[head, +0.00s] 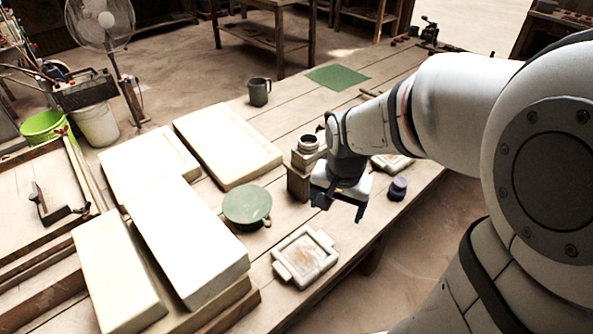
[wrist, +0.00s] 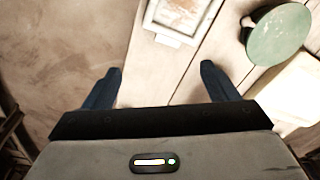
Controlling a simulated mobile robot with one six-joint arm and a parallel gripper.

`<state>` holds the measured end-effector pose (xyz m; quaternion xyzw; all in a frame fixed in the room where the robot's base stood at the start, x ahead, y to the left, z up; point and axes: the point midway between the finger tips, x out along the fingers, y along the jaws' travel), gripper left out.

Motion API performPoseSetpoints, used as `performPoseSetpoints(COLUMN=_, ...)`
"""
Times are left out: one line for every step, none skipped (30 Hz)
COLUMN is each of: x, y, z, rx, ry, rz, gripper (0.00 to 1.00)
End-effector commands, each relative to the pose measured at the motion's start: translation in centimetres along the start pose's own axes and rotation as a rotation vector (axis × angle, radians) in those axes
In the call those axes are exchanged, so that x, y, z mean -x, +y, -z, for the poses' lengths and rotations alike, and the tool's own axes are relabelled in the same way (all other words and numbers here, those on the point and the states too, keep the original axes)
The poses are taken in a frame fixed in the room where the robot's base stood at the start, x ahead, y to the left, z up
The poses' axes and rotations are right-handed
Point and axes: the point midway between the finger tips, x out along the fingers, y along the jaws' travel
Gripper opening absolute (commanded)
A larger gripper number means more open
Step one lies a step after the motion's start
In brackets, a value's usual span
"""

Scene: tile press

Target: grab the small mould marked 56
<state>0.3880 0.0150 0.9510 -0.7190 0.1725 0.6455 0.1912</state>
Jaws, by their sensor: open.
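A small pale square mould (head: 318,269) with side lugs and a reddish-brown stained middle lies flat on the bench near its front edge. It also shows, cut off, at the top of the wrist view (wrist: 166,33). A second similar mould (head: 398,163) lies farther right, partly hidden behind my arm. I cannot read a number on either mould. My gripper (head: 338,206) hangs above the bench, beyond and right of the nearer mould. Its two dark blue fingers are apart with nothing between them in the wrist view (wrist: 162,82).
A green round disc (head: 247,205) lies left of my gripper. A wooden block (head: 299,183) with a jar stands behind it, and a small dark pot (head: 398,188) to its right. Large pale slabs (head: 186,246) fill the left. The bench's front edge is close.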

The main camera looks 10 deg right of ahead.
Motion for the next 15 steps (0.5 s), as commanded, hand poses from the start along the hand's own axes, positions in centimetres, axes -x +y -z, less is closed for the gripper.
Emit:
performPoseSetpoints(x=-2.2, y=-0.3, z=0.6, rx=-0.058, ry=-0.018, rz=-0.011, gripper=0.8)
performPoseSetpoints(x=-3.1, y=-0.6, z=0.9, rx=-0.094, ry=-0.026, rz=-0.017, gripper=0.8)
performPoseSetpoints(x=-4.4, y=-0.8, z=1.4, rx=-0.143, ry=-0.035, rz=-0.023, gripper=0.8)
performPoseSetpoints(x=-5.3, y=-1.0, z=1.7, rx=-0.177, ry=-0.041, rz=-0.028, gripper=0.8)
performPoseSetpoints(x=-6.1, y=-1.2, z=2.0, rx=-0.211, ry=-0.046, rz=-0.033, gripper=0.8)
performPoseSetpoints(x=-7.3, y=-1.4, z=2.3, rx=-0.252, ry=-0.053, rz=-0.04, gripper=0.8)
performPoseSetpoints(x=-8.0, y=-1.5, z=2.5, rx=-0.282, ry=-0.058, rz=-0.044, gripper=0.8)
performPoseSetpoints(x=-8.8, y=-1.7, z=2.7, rx=-0.309, ry=-0.062, rz=-0.049, gripper=0.8)
performPoseSetpoints(x=-9.7, y=-1.8, z=3.0, rx=-0.342, ry=-0.067, rz=-0.054, gripper=0.8)
performPoseSetpoints(x=-10.2, y=-1.9, z=3.1, rx=-0.365, ry=-0.069, rz=-0.058, gripper=0.8)
performPoseSetpoints(x=-10.8, y=-2.0, z=3.2, rx=-0.384, ry=-0.073, rz=-0.062, gripper=0.8)
performPoseSetpoints(x=-11.3, y=-2.1, z=3.4, rx=-0.407, ry=-0.075, rz=-0.065, gripper=0.8)
performPoseSetpoints(x=-11.7, y=-2.1, z=3.5, rx=-0.422, ry=-0.077, rz=-0.068, gripper=0.8)
performPoseSetpoints(x=-12.0, y=-2.2, z=3.5, rx=-0.433, ry=-0.078, rz=-0.069, gripper=0.8)
performPoseSetpoints(x=-12.3, y=-2.2, z=3.6, rx=-0.445, ry=-0.079, rz=-0.071, gripper=0.8)
